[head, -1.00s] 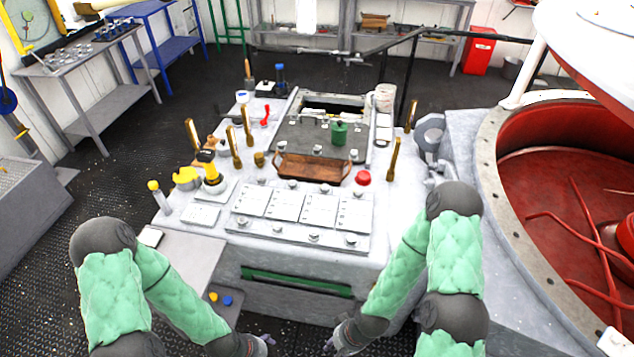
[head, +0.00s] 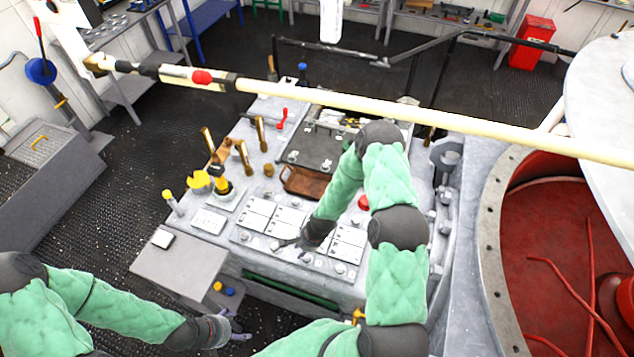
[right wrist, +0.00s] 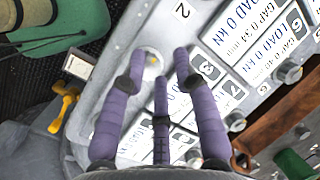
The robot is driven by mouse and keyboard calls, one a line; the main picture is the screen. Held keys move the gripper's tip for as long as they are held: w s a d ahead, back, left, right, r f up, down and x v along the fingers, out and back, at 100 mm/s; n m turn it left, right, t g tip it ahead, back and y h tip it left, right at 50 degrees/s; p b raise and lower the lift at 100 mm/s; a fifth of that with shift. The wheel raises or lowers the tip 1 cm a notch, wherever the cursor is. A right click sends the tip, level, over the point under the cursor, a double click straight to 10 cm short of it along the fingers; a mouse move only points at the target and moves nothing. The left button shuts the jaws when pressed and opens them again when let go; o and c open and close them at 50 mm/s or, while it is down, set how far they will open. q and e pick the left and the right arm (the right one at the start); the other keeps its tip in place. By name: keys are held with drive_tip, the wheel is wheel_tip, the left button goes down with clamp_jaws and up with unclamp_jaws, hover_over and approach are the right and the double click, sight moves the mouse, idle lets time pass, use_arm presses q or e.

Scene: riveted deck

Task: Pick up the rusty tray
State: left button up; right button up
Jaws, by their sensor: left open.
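The rusty tray (head: 298,183) is a small brown open tray lying on the grey console top in the head view; my right arm covers its right side. Part of it shows at the right edge of the right wrist view (right wrist: 272,122). My left gripper (head: 236,332) is open and empty, low in front of the console near the side shelf.
A pale pole (head: 400,108) crosses the upper head view. Brass levers (head: 243,157), a yellow-topped knob (head: 221,186) and a red button (head: 363,202) stand on the console. A large red-lined vat (head: 545,235) is at right. A flat grey side shelf (head: 180,270) is at left.

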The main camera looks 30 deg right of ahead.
drive_tip(key=w+d+m, duration=0.3)
drive_tip(key=w, duration=0.1)
drive_tip(key=w+d+m+t, duration=0.1)
drive_tip(key=w+d+m, duration=0.1)
drive_tip(key=w+d, duration=0.2)
drive_tip(key=shift+w+d+f+m+h, duration=0.1)
drive_tip(key=shift+w+d+m+h, duration=0.1)
drive_tip(key=shift+m+h, duration=0.15)
drive_tip(key=w+d+r+m+t, duration=0.2)
drive_tip(key=w+d+r+m, duration=0.1)
drive_tip(key=w+d+m, duration=0.6)
drive_tip(key=n, duration=0.1)
hover_over(315, 198)
drive_tip(key=s, duration=0.2)
drive_tip(key=shift+h, duration=0.45)
drive_tip(key=shift+w+d+f+b, duration=0.1)
drive_tip(key=shift+f+b, duration=0.05)
drive_tip(key=shift+f, duration=1.2)
drive_tip(key=shift+d+f+b, duration=0.1)
drive_tip(key=shift+f+b, duration=0.05)
drive_tip(key=shift+f, duration=1.15)
drive_tip(key=shift+s+x, duration=0.15)
drive_tip(key=shift+x, duration=1.15)
drive_tip(key=shift+s+x, duration=0.15)
drive_tip(key=shift+x, duration=1.15)
drive_tip(key=shift+d+f, duration=0.1)
drive_tip(key=shift+f, duration=0.05)
clamp_jaws()
drive_tip(key=shift+w+d, duration=0.1)
